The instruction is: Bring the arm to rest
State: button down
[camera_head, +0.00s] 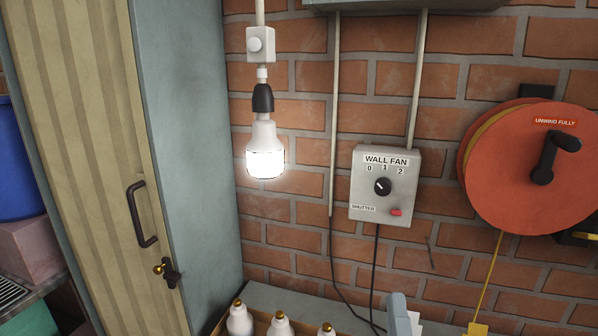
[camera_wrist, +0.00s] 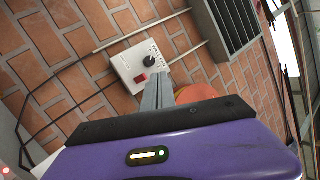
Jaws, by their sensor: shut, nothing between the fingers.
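My gripper (camera_wrist: 160,80) shows in the wrist view with its grey fingers together and nothing between them. It points toward the brick wall, and its tips overlap the lower edge of the wall fan control box (camera_wrist: 128,68) in that picture. I cannot tell the exact gap; no contact is visible. In the head view a small pale grey piece at the bottom edge may be part of my arm; the rest of the arm is out of view.
The wall fan box (camera_head: 366,206) has a black knob (camera_head: 383,186) and a red switch (camera_head: 395,212). A lit bulb (camera_head: 265,160) hangs left of it. An orange reel (camera_head: 500,185) is at right, a cabinet (camera_head: 185,130) at left. White bulbs (camera_head: 281,326) stand below in a box.

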jog(key=s+d+f+n+g, duration=0.1)
jog(key=s+f+n+g, duration=0.2)
jog(key=s, duration=0.8)
jog(key=s+d+f+n+g+y, duration=0.1)
jog(key=s+d+f+n+g, duration=0.1)
jog(key=s+f+n, duration=0.5)
jog(key=s+d+f+n+g, duration=0.2)
jog(key=s+f+n+g, duration=0.2)
jog(key=s+n, duration=0.6)
jog(key=s+f, duration=0.2)
jog(key=s, duration=0.4)
jog(key=shift+s+n+g+y, duration=0.3)
jog(key=shift+s+y, duration=0.05)
jog(key=shift+y, duration=0.05)
